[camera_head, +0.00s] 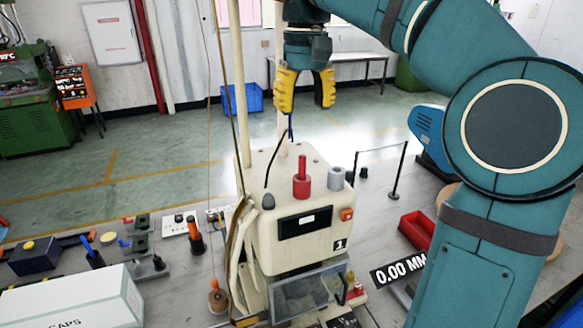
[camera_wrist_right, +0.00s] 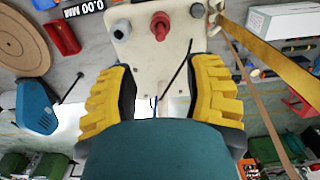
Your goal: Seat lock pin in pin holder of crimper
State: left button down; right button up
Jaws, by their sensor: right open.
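The crimper (camera_head: 318,252) is a cream machine with a dark display and a label "1". On its top stands a red upright pin (camera_head: 302,165) in a wider red collar (camera_head: 302,188); they look like the lock pin and pin holder. The red pin also shows in the right wrist view (camera_wrist_right: 159,22). A grey cylinder (camera_head: 336,179) stands just right of it. My right gripper (camera_head: 305,100), with yellow-padded fingers, is open and empty above the crimper, apart from the red pin. In its wrist view the fingers (camera_wrist_right: 162,85) are wide apart. My left gripper is not in view.
Cream columns (camera_head: 240,90) rise behind the crimper's top. A dark cable (camera_head: 272,170) stands up from the top near a grey knob (camera_head: 268,201). A red bin (camera_head: 417,230) lies right on the bench; a white box (camera_head: 75,300) sits front left.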

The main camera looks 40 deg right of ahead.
aim_at(303, 155)
notch_tip(303, 155, down, 6)
jog(key=shift+s+f+b, duration=0.15)
jog(key=shift+f+b, duration=0.1)
jog(key=shift+b, duration=0.55)
jog(key=f, duration=0.4)
jog(key=f+b, duration=0.1)
jog(key=f, duration=0.1)
jog(key=shift+w+d, duration=0.1)
jog(key=shift+w, duration=0.2)
jog(key=shift+f, duration=0.25)
jog(key=shift+o, duration=0.2)
grip_shut()
